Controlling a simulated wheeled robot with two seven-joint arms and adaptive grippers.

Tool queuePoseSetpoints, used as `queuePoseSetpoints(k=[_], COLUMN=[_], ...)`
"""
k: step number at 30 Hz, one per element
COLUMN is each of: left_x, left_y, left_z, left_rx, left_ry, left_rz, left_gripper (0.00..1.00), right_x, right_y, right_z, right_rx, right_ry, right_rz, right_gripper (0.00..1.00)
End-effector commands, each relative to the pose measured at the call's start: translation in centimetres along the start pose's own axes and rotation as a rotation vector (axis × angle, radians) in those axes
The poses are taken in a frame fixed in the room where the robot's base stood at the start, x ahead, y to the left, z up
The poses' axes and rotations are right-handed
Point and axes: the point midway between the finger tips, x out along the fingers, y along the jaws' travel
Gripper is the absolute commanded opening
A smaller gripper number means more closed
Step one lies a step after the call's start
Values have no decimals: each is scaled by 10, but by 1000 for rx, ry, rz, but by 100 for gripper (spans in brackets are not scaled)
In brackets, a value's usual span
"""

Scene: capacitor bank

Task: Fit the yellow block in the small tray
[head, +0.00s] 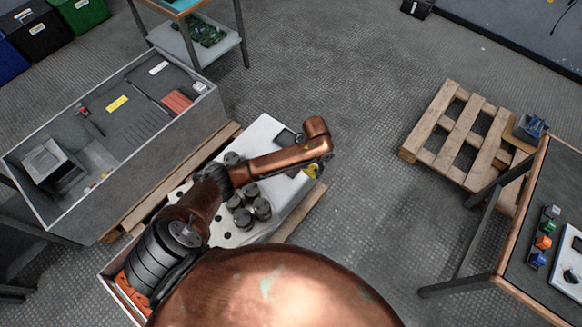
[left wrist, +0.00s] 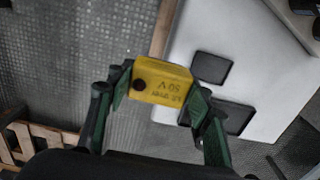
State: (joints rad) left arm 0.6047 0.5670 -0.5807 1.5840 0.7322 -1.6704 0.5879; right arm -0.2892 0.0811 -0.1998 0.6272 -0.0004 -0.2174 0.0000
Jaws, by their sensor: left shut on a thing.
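My left gripper (left wrist: 160,88) is shut on the yellow block (left wrist: 162,80), which has dark lettering and a black round spot on it. In the head view the block (head: 312,171) shows as a small yellow patch at my left gripper (head: 319,166), near the white panel's right edge. In the left wrist view a smaller dark rectangular tray (left wrist: 212,66) and a larger one (left wrist: 230,116) are set in the white panel (left wrist: 245,40). The block is apart from the smaller tray, to its left in that view. My right gripper is not in view.
Several dark cylinders (head: 262,209) stand on the white panel, beside my left arm. A grey bin (head: 70,208) is at left. A wooden pallet (head: 468,135) and a table with coloured parts (head: 520,262) are at right. Open floor lies between.

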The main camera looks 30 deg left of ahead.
Motion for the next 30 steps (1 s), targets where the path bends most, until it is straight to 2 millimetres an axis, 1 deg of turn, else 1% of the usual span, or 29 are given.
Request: queuePoseSetpoints(k=[1,3,9,10,11,12,13,15,18,21,26,29,30], left_x=[10,17,36,42,48,55,61,66,76,81,86,95,102], left_y=[-14,-30,-72,-75,-79,-85,-89,-95,-104,-109,-114,-120,-118], left_z=[0,-2,-6,-6,-6,-7,-7,-8,-9,-10,-11,-10,-10], left_rx=[-6,-6,-5,-5,-5,-4,-5,-4,-3,-3,-3,-3,-3], left_ry=[-4,-3,-4,-6,-7,-6,-7,-5,-4,-3,-1,-4,-5], left_rz=[-4,-4,-3,-1,-1,-1,-1,-1,-1,0,0,-1,0], left_gripper=[19,19,19,19,19,19,19,19,19,19,19,19,19], right_x=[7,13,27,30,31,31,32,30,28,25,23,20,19], right_y=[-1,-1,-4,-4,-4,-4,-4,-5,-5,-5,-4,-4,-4], right_z=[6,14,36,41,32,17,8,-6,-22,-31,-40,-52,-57], right_rx=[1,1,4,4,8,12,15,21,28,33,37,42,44], right_ry=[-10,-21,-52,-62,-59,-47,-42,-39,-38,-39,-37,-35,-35], right_rz=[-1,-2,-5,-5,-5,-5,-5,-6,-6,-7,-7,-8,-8], right_gripper=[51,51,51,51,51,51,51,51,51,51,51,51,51])
